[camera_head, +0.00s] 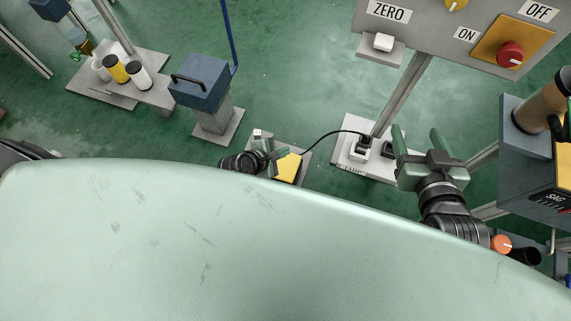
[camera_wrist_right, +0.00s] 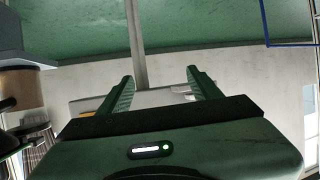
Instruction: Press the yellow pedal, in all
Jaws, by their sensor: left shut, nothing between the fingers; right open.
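The yellow pedal (camera_head: 288,168) sits on a small grey base on the floor, in the middle of the head view. My pale green body edge hides part of its near side. My left gripper (camera_head: 264,142) is shut and empty, just left of the pedal in the picture. I cannot tell whether it touches the pedal. My right gripper (camera_head: 417,140) is open and empty, well to the right of the pedal. Its two green fingers also show apart in the right wrist view (camera_wrist_right: 160,80). The pedal cannot be made out clearly in the wrist view.
A black cable runs from the pedal to a white plate (camera_head: 350,168) with sockets. A panel (camera_head: 455,35) with ZERO, ON and OFF labels and a red knob (camera_head: 510,54) stands at upper right. A blue-grey box (camera_head: 202,82) on a post stands left. Green floor lies between.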

